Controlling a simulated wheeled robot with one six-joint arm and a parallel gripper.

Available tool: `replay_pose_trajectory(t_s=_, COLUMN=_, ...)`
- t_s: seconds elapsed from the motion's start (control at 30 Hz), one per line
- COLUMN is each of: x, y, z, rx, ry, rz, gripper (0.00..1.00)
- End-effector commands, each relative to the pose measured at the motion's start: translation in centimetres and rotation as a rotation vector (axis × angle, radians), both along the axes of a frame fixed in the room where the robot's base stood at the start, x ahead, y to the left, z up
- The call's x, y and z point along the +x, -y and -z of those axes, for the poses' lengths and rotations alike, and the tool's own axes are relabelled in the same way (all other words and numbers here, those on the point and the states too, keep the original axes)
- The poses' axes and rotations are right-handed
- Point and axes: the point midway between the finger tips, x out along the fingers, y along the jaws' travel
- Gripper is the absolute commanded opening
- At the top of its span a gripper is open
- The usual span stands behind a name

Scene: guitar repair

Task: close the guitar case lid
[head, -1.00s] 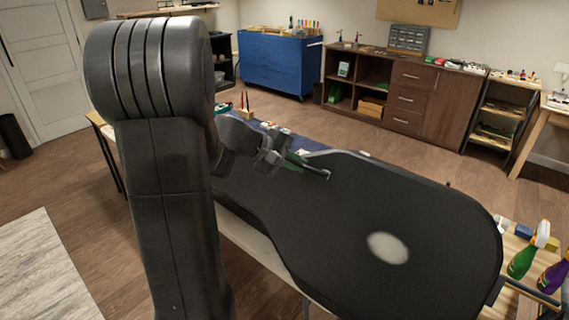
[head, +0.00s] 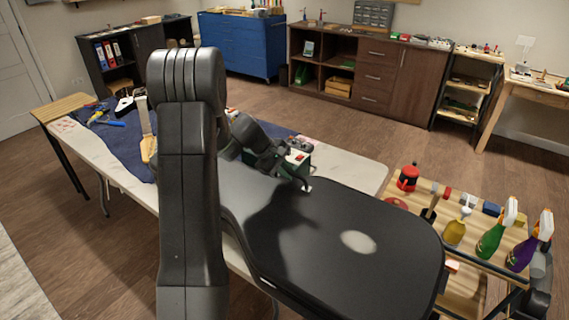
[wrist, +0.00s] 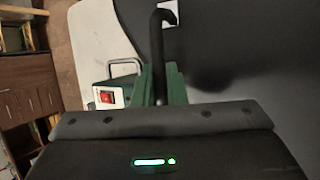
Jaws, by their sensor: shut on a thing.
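The guitar case lid (head: 330,235) is a broad black guitar-shaped panel with a pale round spot. It lies low and looks nearly flat on the case, whose dark side shows along the near edge. I cannot tell whether a gap remains under the lid. My gripper (head: 303,184) is low at the lid's far edge, beside a small white patch. In the wrist view my gripper (wrist: 160,85) has its green fingers shut on a dark bent bar (wrist: 157,45), whose hooked end meets the white patch (wrist: 168,12) on the lid (wrist: 245,55). The case interior is hidden.
A green box with a red switch (head: 298,157) stands on the table (head: 345,173) just behind my gripper. A wooden cart (head: 460,283) with spray bottles stands close on the right. A blue cloth (head: 128,150) with tools lies at left.

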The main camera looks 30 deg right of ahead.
Motion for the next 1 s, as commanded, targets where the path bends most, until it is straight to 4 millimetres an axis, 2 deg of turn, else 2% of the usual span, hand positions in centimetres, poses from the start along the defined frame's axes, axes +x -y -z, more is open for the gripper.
replay_pose_trajectory(t_s=0.03, x=0.1, y=0.3, z=1.1, rx=-0.002, ry=0.001, rz=0.001, gripper=0.00)
replay_pose_trajectory(t_s=0.1, x=0.2, y=0.4, z=1.9, rx=-0.003, ry=0.002, rz=0.001, gripper=0.00)
replay_pose_trajectory(t_s=0.23, x=0.3, y=0.6, z=2.9, rx=-0.004, ry=0.003, rz=0.000, gripper=0.00)
replay_pose_trajectory(t_s=0.8, x=0.2, y=0.6, z=4.1, rx=0.003, ry=-0.001, rz=0.001, gripper=0.00)
replay_pose_trajectory(t_s=0.83, x=0.2, y=0.6, z=4.1, rx=0.003, ry=-0.002, rz=0.002, gripper=0.14)
replay_pose_trajectory(t_s=0.9, x=0.2, y=0.6, z=4.2, rx=0.004, ry=-0.002, rz=0.002, gripper=0.28)
replay_pose_trajectory(t_s=0.93, x=0.2, y=0.6, z=4.2, rx=0.004, ry=-0.002, rz=0.002, gripper=0.33)
replay_pose_trajectory(t_s=1.0, x=0.1, y=0.6, z=4.2, rx=0.004, ry=-0.002, rz=0.001, gripper=0.33)
